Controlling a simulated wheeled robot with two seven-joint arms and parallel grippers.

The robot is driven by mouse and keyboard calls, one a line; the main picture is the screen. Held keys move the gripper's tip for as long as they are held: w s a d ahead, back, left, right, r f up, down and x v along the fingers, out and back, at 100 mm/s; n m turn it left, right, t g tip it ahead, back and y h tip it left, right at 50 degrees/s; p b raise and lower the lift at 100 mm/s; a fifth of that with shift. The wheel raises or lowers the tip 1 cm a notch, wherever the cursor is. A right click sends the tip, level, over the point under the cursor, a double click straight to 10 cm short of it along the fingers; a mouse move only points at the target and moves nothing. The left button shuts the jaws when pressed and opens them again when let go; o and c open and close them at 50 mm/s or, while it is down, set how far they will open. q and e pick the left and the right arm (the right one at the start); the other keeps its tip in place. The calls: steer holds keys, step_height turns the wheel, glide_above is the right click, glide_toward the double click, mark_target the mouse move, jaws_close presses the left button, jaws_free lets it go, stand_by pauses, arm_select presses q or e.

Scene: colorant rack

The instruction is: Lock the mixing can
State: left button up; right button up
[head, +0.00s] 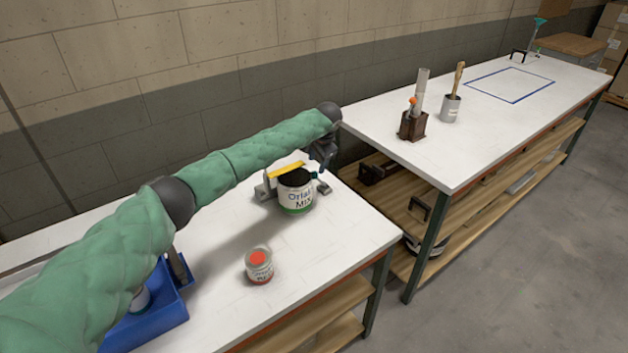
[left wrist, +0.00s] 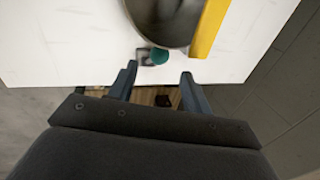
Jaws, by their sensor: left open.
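The mixing can (head: 296,197), with a white label and green lower band, stands on the near white table in the head view. Its dark open top also shows in the left wrist view (left wrist: 160,20). A yellow bar (head: 286,170) lies at the top of the can on the wall side. A grey holder (head: 264,190) shows beside the can, with a teal knob (left wrist: 159,57) on its other side. My left gripper (left wrist: 158,78) is open and empty, its fingers pointing toward the knob, which sits just beyond and between the tips. My right gripper is in neither view.
A small jar with a red top (head: 259,265) stands nearer the front. A blue tray (head: 150,325) lies partly behind my left arm. The farther table (head: 440,155) holds a brown block, a cup with a brush and a blue outlined rectangle. A gap separates the tables.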

mark_target(315, 172)
arm_select(q)
steer(key=shift+f, duration=0.2)
steer(key=shift+p+x, duration=1.45)
steer(key=shift+x, duration=2.25)
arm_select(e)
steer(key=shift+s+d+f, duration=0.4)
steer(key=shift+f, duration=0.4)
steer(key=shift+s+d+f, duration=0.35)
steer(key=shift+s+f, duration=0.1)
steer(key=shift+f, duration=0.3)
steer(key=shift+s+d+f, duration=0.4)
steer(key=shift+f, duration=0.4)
arm_select(q)
steer(key=shift+r, duration=0.1)
jaws_close()
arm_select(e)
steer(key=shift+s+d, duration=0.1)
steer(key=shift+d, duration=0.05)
